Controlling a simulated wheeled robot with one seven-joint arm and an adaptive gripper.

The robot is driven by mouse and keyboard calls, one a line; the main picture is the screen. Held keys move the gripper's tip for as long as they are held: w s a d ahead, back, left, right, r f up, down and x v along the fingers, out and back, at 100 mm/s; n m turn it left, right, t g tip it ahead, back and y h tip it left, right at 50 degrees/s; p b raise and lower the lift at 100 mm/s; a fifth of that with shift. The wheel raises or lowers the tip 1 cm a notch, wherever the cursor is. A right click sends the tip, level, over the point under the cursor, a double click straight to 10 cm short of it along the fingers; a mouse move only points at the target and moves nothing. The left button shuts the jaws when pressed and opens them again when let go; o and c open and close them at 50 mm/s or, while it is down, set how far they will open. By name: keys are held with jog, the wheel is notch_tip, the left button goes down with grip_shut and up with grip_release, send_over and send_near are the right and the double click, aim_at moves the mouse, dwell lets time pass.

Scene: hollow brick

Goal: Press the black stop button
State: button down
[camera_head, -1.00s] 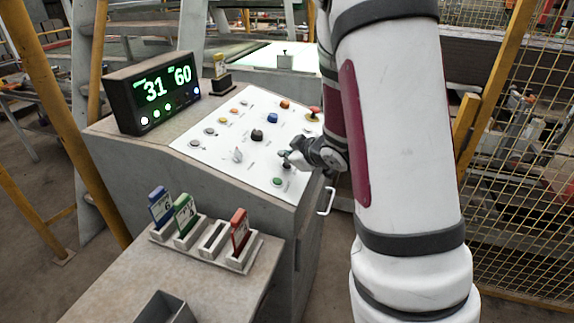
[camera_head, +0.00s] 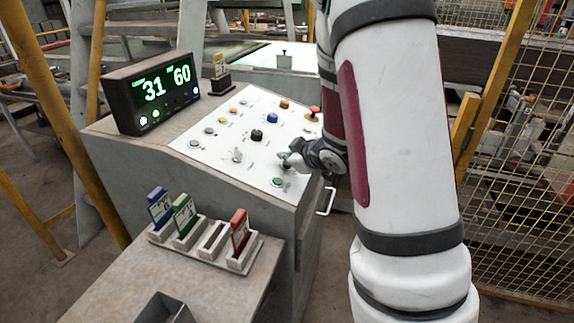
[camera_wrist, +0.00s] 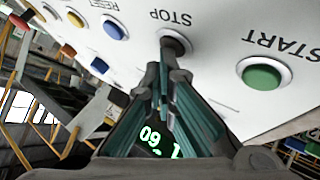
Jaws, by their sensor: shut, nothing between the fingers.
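The black stop button (camera_wrist: 175,41) sits under the label STOP on the white panel in the wrist view. My gripper (camera_wrist: 173,76) is shut and empty, with its fingertips at the near edge of that button. I cannot tell whether they touch it. In the head view my gripper (camera_head: 288,158) is low over the right part of the sloped control panel (camera_head: 215,147), and it hides the stop button there.
A green START button (camera_wrist: 262,75) is beside the stop button. A blue RESET button (camera_wrist: 115,27) is on the other side. A display (camera_head: 153,93) reads 31 and 60. A card rack (camera_head: 205,240) stands in front, and yellow mesh fencing (camera_head: 525,150) is at right.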

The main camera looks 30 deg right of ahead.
jog(key=shift+s+d+r+p, duration=0.15)
jog(key=shift+r+p, duration=0.5)
jog(key=shift+r, duration=0.1)
jog(key=r+p, duration=0.2)
jog(key=r, duration=0.1)
jog(key=s+r+p, duration=0.1)
jog(key=shift+d+r+p, duration=0.35)
jog(key=shift+d+r, duration=0.05)
dwell(0.9)
